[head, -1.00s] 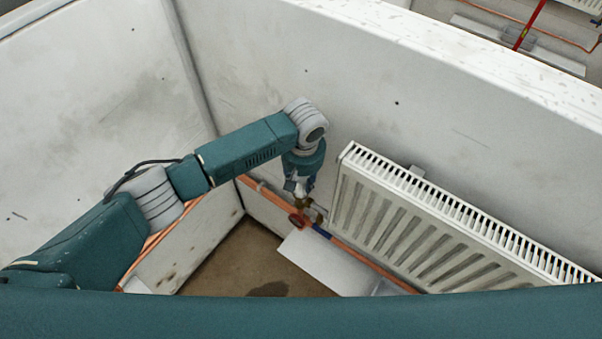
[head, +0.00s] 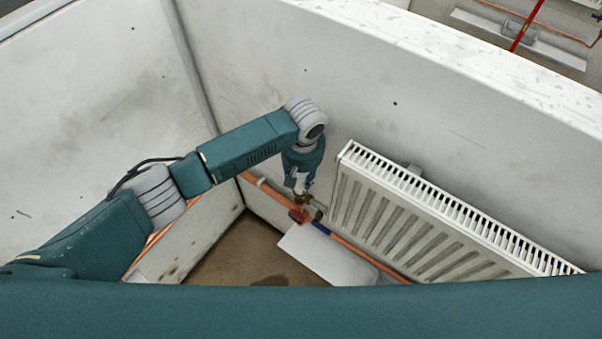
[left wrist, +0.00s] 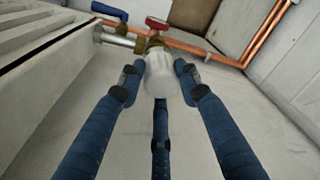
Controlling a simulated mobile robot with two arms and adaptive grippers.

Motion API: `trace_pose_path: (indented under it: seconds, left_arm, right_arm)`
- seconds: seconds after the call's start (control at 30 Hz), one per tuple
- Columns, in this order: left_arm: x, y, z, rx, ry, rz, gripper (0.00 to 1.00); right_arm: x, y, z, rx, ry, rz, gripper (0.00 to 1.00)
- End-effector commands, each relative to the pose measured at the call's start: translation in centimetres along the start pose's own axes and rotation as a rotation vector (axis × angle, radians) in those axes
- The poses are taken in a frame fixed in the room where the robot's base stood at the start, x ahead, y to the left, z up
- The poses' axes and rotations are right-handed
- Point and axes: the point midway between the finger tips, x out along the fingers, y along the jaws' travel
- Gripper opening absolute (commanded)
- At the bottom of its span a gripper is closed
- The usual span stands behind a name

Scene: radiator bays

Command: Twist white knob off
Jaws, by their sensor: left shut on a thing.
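The white knob (left wrist: 162,80) sits on a brass valve (left wrist: 157,42) beside the radiator's lower end in the left wrist view. My left gripper (left wrist: 160,86) has its dark blue fingers around the knob and is shut on it. In the head view my left gripper (head: 298,182) points down at the valve by the radiator's near-left end. The knob is too small and covered to make out clearly there. My right gripper is in neither view.
The white radiator (head: 440,225) hangs on the wall right of the gripper. Copper pipes (head: 350,248) run low along the wall, with a red-handled valve (head: 298,215) and a blue handle (head: 320,228). A white panel (head: 325,257) lies below. Walls close in the left side.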

Motion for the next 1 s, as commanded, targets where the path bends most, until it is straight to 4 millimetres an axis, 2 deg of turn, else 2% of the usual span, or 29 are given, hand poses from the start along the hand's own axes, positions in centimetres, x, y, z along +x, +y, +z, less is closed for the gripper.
trace_pose_path:
  seconds: [0.03, 0.23, 0.27, 0.37, 0.57, 0.67, 0.8, 1.0]
  left_arm:
    - [-0.79, 0.29, -0.63, -0.001, 0.013, 0.008, 0.05]
    - [-0.89, 0.38, -0.77, 0.0, 0.017, 0.01, 0.04]
    - [-0.9, 0.4, -0.78, 0.0, 0.017, 0.011, 0.34]
    - [-0.86, 0.38, -0.73, 0.0, 0.016, 0.01, 0.54]
    - [-0.63, 0.27, -0.52, 0.0, 0.011, 0.007, 0.55]
    - [-0.57, 0.24, -0.47, 0.0, 0.01, 0.006, 0.7]
    - [-0.51, 0.21, -0.42, 0.0, 0.009, 0.006, 0.98]
    - [-0.47, 0.19, -0.38, 0.0, 0.008, 0.005, 1.0]
  right_arm:
    - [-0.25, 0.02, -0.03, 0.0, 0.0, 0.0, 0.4]
    - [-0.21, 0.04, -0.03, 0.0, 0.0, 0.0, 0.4]
    - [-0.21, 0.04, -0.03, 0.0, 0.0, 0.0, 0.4]
    - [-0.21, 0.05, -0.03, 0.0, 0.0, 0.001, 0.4]
    - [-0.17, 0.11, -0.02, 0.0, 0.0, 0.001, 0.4]
    - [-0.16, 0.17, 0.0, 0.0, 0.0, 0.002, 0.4]
    - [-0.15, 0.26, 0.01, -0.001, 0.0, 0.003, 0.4]
    - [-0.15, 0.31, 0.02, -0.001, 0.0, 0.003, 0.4]
